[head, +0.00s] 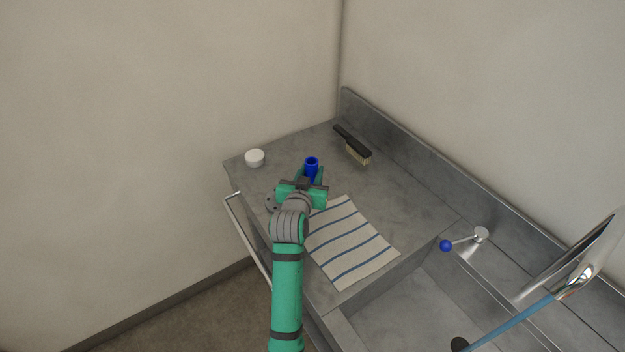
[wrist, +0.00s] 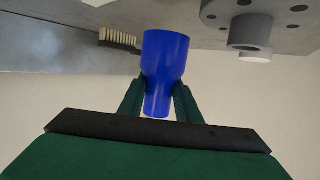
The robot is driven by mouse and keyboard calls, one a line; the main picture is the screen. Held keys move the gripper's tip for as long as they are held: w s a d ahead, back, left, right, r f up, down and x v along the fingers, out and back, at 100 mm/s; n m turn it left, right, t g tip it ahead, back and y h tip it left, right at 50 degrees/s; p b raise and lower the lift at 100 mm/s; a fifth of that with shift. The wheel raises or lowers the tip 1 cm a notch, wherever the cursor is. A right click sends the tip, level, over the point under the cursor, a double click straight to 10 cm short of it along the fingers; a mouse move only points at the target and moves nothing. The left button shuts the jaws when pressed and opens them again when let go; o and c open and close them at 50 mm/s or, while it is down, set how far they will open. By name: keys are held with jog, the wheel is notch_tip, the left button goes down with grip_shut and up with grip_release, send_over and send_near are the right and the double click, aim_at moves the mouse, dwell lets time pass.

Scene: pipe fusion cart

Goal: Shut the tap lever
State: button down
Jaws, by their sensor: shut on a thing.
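The tap lever (head: 463,241) is a metal arm with a blue ball at its end, at the right in the head view. It points left from its post beside the sink. A tap spout (head: 585,270) shows at the far right, with a blue stream of water (head: 510,325) running from it into the basin. My gripper (head: 311,176) is over the counter, well left of the lever. It is shut on a blue cup-like piece (wrist: 164,65), wide at one end and narrow at the other. The green fingers grip its narrow part. The lever is not in the wrist view.
A striped cloth (head: 349,244) lies on the grey counter (head: 395,185) near my arm. A black-handled brush (head: 352,144) lies toward the back wall, and a white round piece (head: 255,157) stands at the left. The sink basin (head: 400,310) is at the lower right.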

aim_at(312, 180)
jog(key=shift+w+f, duration=0.2)
jog(key=shift+f, duration=1.55)
jog(key=shift+d, duration=0.1)
jog(key=c, duration=1.7)
grip_release()
jog(key=shift+f, duration=0.1)
jog(key=o, duration=0.4)
